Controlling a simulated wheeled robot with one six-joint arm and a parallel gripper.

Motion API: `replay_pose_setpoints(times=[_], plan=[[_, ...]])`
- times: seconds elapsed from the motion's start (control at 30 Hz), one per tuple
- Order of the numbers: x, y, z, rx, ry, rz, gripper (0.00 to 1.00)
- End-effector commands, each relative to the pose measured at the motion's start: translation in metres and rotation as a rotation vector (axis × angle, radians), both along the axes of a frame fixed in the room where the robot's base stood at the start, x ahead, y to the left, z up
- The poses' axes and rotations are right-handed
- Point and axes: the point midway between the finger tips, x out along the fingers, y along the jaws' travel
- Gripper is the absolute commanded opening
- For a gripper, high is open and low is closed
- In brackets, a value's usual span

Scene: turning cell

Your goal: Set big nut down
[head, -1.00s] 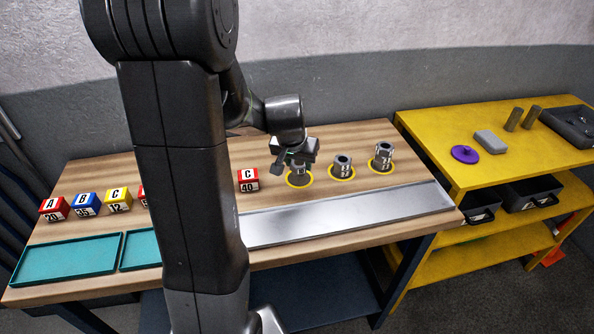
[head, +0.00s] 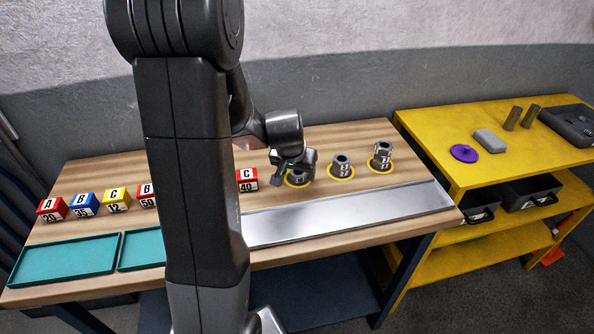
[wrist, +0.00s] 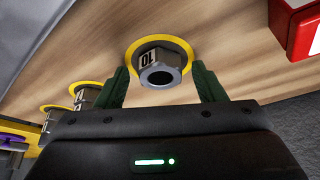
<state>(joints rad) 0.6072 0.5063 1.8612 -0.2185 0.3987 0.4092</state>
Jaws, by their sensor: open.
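The big nut is a grey metal nut (wrist: 160,68) with a label reading 10, standing in a yellow ring on the wooden bench in the wrist view. In the head view the same nut (head: 298,178) is mostly hidden under my gripper. My gripper (wrist: 160,86) is open, with one green finger on each side of the nut. I cannot tell whether the fingers touch it. Two other nuts or nut stacks, a middle one (head: 341,166) and a taller right one (head: 382,156), stand in their own yellow rings to the right.
A red block marked C 40 (head: 247,179) stands just left of the nut. A metal strip (head: 345,212) runs along the bench front. Teal trays (head: 62,259) and several labelled blocks are at left. A yellow shelf (head: 440,150) stands at right.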

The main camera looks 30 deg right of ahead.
Motion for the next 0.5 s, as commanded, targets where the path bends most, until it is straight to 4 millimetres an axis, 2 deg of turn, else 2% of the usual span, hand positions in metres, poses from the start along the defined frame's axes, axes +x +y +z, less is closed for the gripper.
replay_pose_setpoints(times=[0.23,0.5], plan=[[-0.002,0.002,0.011,-0.002,-0.002,0.0,0.63],[-0.013,0.015,0.054,-0.004,-0.005,0.0,0.63]])
